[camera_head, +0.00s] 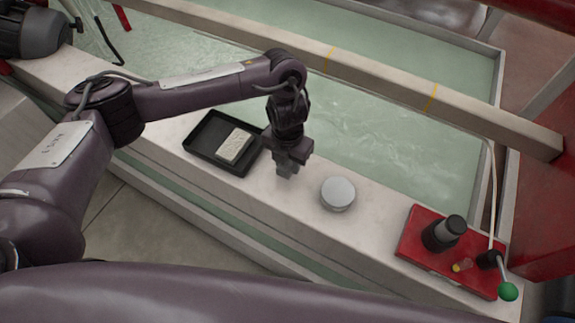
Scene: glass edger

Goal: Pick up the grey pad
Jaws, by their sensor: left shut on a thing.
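My left gripper (287,167) points down over the pale ledge, just right of the black tray. It is shut on a small grey piece, which I take to be the grey pad (285,171); the jaws hide most of it. I cannot tell whether its underside touches the ledge. My right gripper is not in view.
A black tray (200,152) holds a pale block (235,146). A round grey lidded tin (338,193) stands right of the gripper. A red box with a black knob (443,233) and a green-tipped lever (507,291) is at the right. A water-filled trough (400,150) lies behind the ledge.

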